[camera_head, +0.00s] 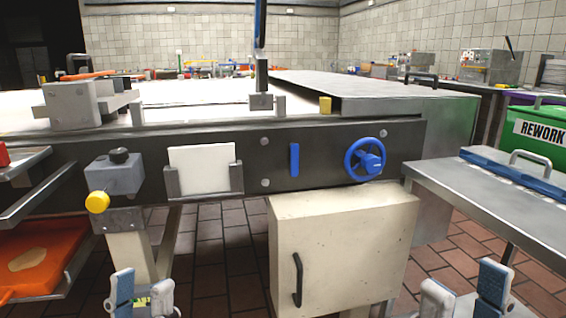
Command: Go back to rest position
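My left gripper (142,294) is at the bottom left of the head view. Its two grey-blue fingers stand apart, pointing up, and nothing shows between them. My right gripper (466,293) is at the bottom right, also with its fingers apart and empty. Both are low in the picture, in front of the machine (330,152), and appear apart from it. Only the finger ends show; the arms are out of view below.
The machine's front has a blue handwheel (365,160), a yellow knob (97,202) and a cream cabinet (345,245) below. An orange tray (55,255) is at lower left. A metal table (470,190) and a green REWORK bin (530,120) stand at right. Tiled floor shows between.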

